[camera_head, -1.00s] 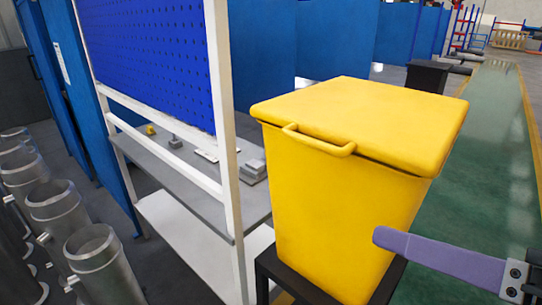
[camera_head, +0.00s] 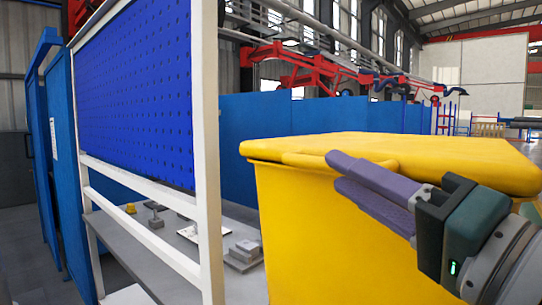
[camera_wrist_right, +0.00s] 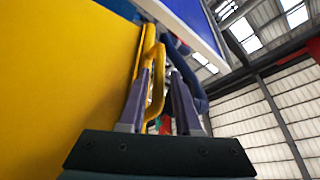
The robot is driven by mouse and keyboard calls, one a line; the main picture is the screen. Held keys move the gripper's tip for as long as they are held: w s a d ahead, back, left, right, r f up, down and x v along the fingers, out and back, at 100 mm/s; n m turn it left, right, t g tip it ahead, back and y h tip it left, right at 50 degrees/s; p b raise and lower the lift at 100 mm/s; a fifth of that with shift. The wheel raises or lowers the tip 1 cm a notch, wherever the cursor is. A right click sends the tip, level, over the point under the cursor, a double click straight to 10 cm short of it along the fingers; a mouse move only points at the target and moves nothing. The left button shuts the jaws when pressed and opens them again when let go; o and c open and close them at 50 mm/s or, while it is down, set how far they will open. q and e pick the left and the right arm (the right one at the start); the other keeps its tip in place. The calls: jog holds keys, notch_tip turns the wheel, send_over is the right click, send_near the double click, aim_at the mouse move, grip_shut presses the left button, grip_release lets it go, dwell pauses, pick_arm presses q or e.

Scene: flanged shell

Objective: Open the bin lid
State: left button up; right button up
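The yellow bin (camera_head: 305,230) stands at the right of the head view with its lid (camera_head: 440,152) down on top. The lid's yellow handle (camera_head: 305,160) sticks out at the front edge, and part of it is hidden behind my fingers. My right gripper (camera_head: 336,172), with purple fingers, is at the front of the bin at handle height. In the right wrist view, the handle (camera_wrist_right: 158,88) lies between the two fingers. They are apart, with a gap visible between the handle and the right-hand finger. My left gripper is out of view.
A white-framed rack (camera_head: 208,150) with a blue pegboard (camera_head: 140,90) stands close left of the bin. Its grey shelf (camera_head: 175,262) holds small metal parts. Blue partitions (camera_head: 340,114) stand behind.

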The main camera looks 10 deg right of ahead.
aim_at(320, 163)
jog(key=x, duration=0.5)
jog(key=shift+p, duration=0.35)
grip_shut()
dwell(1.1)
